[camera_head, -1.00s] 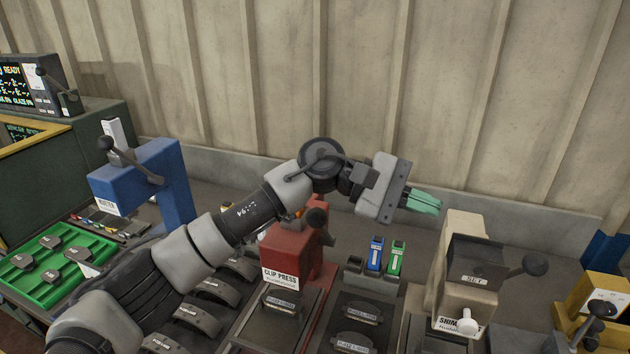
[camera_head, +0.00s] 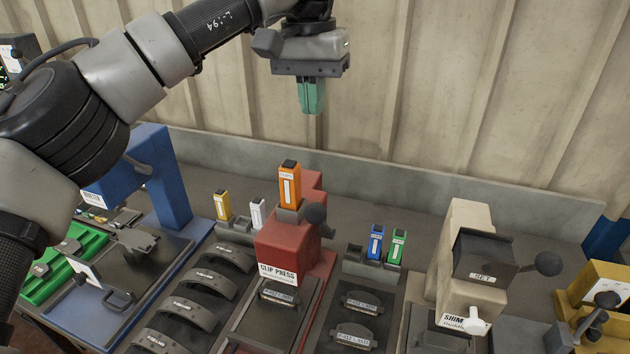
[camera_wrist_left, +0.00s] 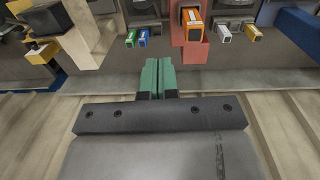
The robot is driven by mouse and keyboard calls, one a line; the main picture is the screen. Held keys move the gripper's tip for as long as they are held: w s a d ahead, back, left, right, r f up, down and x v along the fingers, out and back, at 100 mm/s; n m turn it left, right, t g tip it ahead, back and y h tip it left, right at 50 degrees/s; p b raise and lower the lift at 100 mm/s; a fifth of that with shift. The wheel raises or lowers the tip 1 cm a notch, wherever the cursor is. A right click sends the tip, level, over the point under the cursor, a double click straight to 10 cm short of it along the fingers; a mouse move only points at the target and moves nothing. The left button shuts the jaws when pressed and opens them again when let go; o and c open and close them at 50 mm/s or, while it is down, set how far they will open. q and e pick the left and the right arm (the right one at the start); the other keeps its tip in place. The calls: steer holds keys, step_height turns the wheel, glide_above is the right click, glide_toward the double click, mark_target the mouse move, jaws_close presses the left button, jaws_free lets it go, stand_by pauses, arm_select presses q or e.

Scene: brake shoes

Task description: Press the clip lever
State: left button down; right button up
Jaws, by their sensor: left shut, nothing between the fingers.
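The red clip press (camera_head: 292,246) stands on the bench in the middle of the head view, with a "CLIP PRESS" label on its front. Its dark lever with a round knob (camera_head: 317,214) sticks out at its upper right side. An orange cartridge (camera_head: 289,186) stands upright on top of the press; it also shows in the left wrist view (camera_wrist_left: 191,20). A brake pad (camera_head: 281,294) lies on the bed in front of the press. My left gripper (camera_head: 311,110) has green fingers, shut and empty, pointing down above and behind the press, apart from it. My right gripper is not in view.
Blue (camera_head: 375,243) and green (camera_head: 396,246) cartridges stand right of the press, yellow (camera_head: 222,205) and white (camera_head: 257,213) ones left. The beige shim press (camera_head: 462,235) is at right, a blue press (camera_head: 172,185) at left. The wall (camera_head: 450,100) rises close behind.

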arm_select(q)
steer(key=shift+f, duration=0.15)
step_height(320, 180, down, 13)
steer(key=s+p, duration=0.2)
steer(key=p, duration=0.3)
steer(key=shift+s+d, duration=0.15)
steer(key=shift+s, duration=0.15)
